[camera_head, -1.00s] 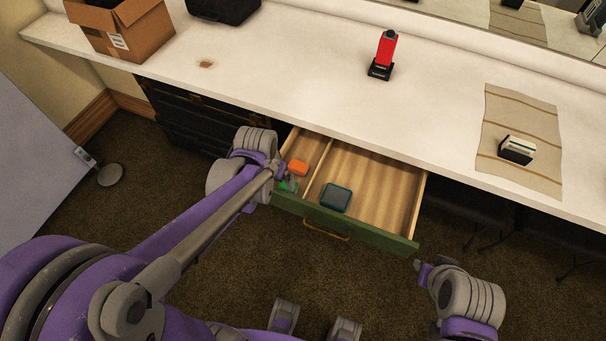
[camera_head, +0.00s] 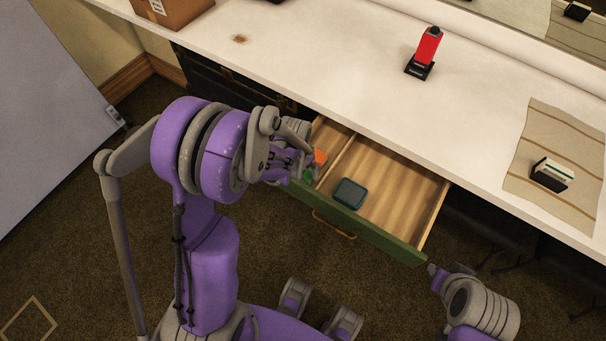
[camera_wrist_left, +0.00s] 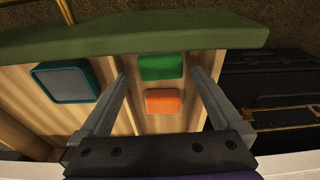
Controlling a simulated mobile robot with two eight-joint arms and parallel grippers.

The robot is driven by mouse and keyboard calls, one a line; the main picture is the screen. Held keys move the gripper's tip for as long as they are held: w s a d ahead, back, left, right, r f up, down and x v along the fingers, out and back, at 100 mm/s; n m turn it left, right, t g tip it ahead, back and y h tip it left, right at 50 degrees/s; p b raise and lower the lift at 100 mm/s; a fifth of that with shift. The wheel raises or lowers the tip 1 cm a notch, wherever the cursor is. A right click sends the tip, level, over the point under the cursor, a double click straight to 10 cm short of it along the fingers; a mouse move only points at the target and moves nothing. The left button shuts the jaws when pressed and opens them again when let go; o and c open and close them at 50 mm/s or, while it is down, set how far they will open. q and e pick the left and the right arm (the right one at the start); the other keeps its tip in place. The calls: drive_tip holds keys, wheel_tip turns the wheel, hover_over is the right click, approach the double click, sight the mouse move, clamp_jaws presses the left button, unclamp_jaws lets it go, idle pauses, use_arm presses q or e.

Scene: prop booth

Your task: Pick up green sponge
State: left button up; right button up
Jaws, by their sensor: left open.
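The green sponge (camera_wrist_left: 161,67) lies in the narrow compartment of the open drawer, close to the drawer's green front (camera_wrist_left: 150,38). In the head view only a small green part (camera_head: 308,175) of it shows beside my gripper. My left gripper (camera_wrist_left: 162,80) is open, with one finger on each side of the green sponge as seen from the wrist; whether it is down at the sponge's height I cannot tell. It also shows over the drawer's left end in the head view (camera_head: 306,163). My right gripper (camera_head: 436,273) is right of the drawer, its jaws too small to read.
An orange sponge (camera_wrist_left: 164,101) lies just behind the green one in the same compartment. A teal-rimmed box (camera_head: 349,193) sits in the wider compartment past the divider. The white counter (camera_head: 340,80) overhangs the drawer and holds a red object on a black base (camera_head: 426,50).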

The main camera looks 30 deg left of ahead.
sight(303, 173)
use_arm(q)
drive_tip(key=shift+w+f, duration=0.15)
drive_tip(key=shift+f, duration=0.6)
drive_tip(key=shift+w+f, duration=0.15)
drive_tip(key=shift+f, duration=0.6)
use_arm(e)
drive_tip(key=shift+f, duration=0.1)
use_arm(q)
drive_tip(key=shift+c, duration=0.3)
